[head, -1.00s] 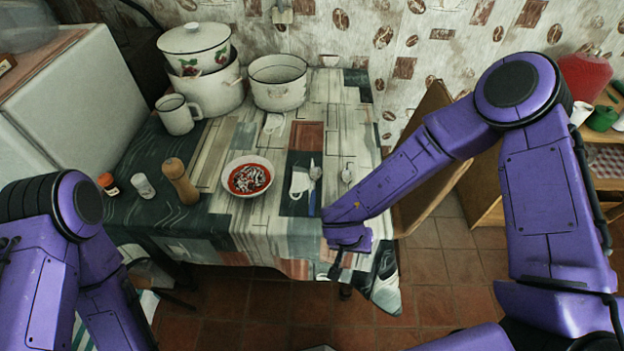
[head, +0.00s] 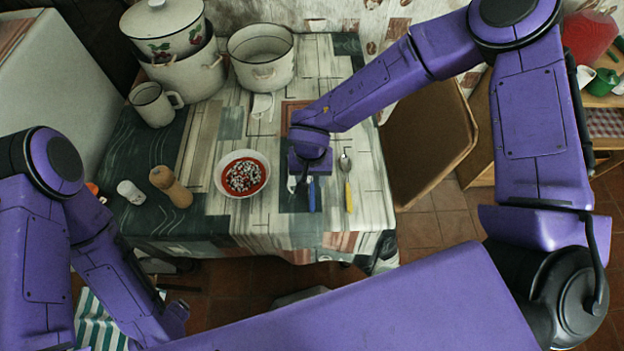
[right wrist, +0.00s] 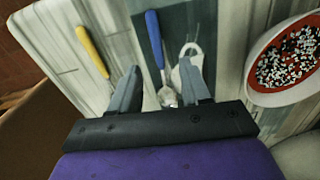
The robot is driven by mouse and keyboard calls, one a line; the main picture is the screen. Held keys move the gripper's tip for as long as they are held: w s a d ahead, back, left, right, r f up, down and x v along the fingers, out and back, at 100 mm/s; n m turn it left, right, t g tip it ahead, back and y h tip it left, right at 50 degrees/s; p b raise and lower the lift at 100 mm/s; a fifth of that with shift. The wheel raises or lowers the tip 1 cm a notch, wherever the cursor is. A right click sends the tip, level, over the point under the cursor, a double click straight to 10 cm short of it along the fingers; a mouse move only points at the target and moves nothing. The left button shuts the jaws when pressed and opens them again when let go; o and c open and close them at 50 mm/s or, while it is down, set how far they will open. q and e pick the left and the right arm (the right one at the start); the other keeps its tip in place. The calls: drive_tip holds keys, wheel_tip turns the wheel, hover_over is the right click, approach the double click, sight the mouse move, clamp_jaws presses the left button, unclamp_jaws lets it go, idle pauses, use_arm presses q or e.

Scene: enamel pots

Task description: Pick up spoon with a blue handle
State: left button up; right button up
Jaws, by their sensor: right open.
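The spoon with a blue handle (head: 312,195) lies on the table's dark patch in the head view, its bowl end hidden by my right gripper (head: 306,172). In the right wrist view its blue handle (right wrist: 154,38) points away, and its metal bowl shows between the fingers. My right gripper (right wrist: 160,68) is open, its fingers either side of the spoon's bowl end, with nothing held. I cannot tell its exact height over the table.
A white looped item (right wrist: 189,52) lies close beside the spoon, by one finger. A yellow-handled spoon (head: 348,193) lies to the right. A chair (head: 430,140) stands right.

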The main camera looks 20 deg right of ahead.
sight(312, 191)
drive_tip(key=f, duration=0.3)
drive_tip(key=f+p, duration=0.1)
drive_tip(key=f, duration=0.2)
drive_tip(key=shift+w+d, duration=0.15)
drive_tip(key=shift+d, duration=0.05)
clamp_jaws()
